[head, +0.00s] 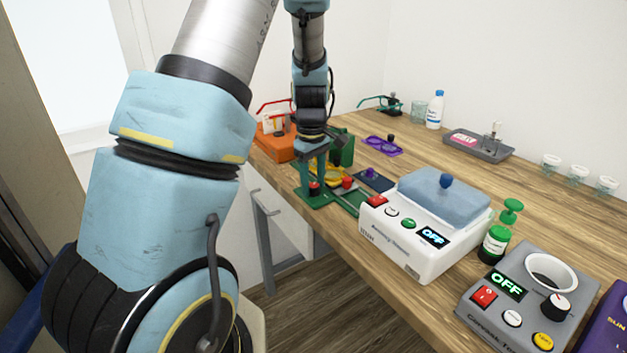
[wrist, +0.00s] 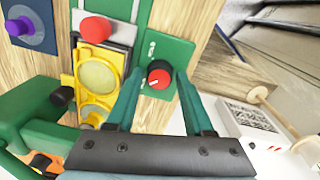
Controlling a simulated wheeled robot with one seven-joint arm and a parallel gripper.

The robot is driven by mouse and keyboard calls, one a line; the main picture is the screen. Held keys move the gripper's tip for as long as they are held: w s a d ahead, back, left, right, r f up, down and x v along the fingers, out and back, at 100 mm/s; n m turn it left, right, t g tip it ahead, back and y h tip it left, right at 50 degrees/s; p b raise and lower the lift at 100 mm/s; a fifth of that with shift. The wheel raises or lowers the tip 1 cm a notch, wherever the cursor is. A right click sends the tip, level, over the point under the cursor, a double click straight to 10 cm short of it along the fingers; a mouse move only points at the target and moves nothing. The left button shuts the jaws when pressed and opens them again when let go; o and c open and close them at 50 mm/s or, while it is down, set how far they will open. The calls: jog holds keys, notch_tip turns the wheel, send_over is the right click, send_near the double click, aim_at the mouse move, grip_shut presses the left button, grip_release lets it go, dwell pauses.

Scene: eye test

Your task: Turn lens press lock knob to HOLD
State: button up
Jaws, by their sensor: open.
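The lens press in the wrist view has a green base plate (wrist: 170,50) and a yellow lens holder (wrist: 97,72). Its lock knob (wrist: 159,77) is red with a black rim and a pale pointer mark; small white markings beside it are too small to read. My gripper (wrist: 158,72) is open, with one teal finger on each side of the knob; I cannot tell whether they touch it. In the head view my gripper (head: 315,165) points down over the green press base (head: 322,201), at a red knob (head: 314,187).
A red button (wrist: 96,29) sits beside the yellow holder. In the head view, a white device with a blue lid (head: 445,190) stands right of the press. An orange device (head: 275,146) is behind it. The table's front edge is close to the press.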

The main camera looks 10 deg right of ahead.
jog(key=shift+c, duration=0.2)
grip_shut()
jog(key=shift+m, duration=0.3)
jog(key=m+b, duration=0.1)
jog(key=m, duration=0.2)
jog(key=shift+m, duration=0.3)
jog(key=m+b, duration=0.1)
jog(key=m, duration=0.3)
jog(key=shift+w+m, duration=0.1)
jog(key=shift+m, duration=0.2)
jog(key=m, duration=0.9)
jog(key=shift+g, duration=0.3)
jog(key=shift+d+m, duration=0.1)
jog(key=shift+m, duration=0.2)
